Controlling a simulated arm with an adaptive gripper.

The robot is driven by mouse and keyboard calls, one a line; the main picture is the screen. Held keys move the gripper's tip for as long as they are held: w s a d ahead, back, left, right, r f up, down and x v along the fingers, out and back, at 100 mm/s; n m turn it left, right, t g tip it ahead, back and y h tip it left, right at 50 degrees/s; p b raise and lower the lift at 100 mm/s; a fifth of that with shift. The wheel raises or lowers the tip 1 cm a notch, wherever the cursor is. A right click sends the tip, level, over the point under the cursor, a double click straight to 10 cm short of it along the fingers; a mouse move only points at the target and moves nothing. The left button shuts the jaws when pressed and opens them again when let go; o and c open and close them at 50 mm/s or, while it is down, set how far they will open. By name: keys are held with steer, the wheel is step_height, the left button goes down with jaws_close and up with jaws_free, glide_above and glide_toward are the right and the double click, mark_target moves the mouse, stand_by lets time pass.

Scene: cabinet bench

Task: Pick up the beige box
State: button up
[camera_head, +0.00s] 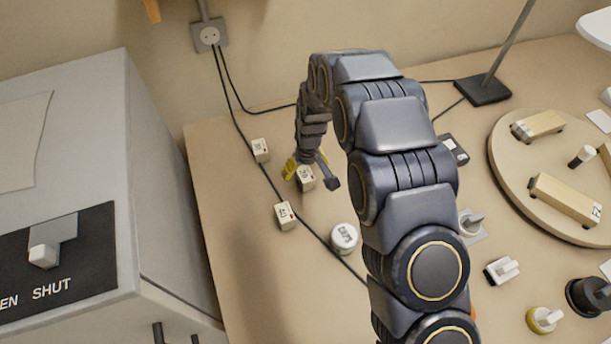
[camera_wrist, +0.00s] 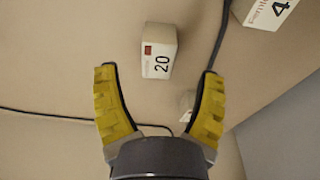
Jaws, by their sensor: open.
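Several small beige boxes with printed labels lie on the bench. In the head view, one box (camera_head: 306,181) is at my gripper (camera_head: 310,175), a second (camera_head: 261,150) lies behind it to the left, and a third (camera_head: 285,215) lies in front to the left. In the wrist view, a pale box marked 20 (camera_wrist: 153,60) lies just beyond the tips of my gripper (camera_wrist: 158,72), near the middle of the gap. My gripper is open, with nothing held between its yellow-padded fingers. The gripper hides part of the nearest box in the head view.
A dark cable (camera_head: 240,122) runs across the bench close to the boxes. A round white-topped container (camera_head: 344,238) stands in front of the gripper. A grey cabinet (camera_head: 130,150) stands at left. A round board (camera_head: 510,170) with blocks is at right.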

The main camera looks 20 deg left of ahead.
mark_target(306, 173)
steer(key=f, duration=0.5)
steer(key=shift+w+a+f, duration=0.1)
steer(key=shift+w+a, duration=0.15)
steer(key=shift+w, duration=0.15)
steer(key=c, duration=1.2)
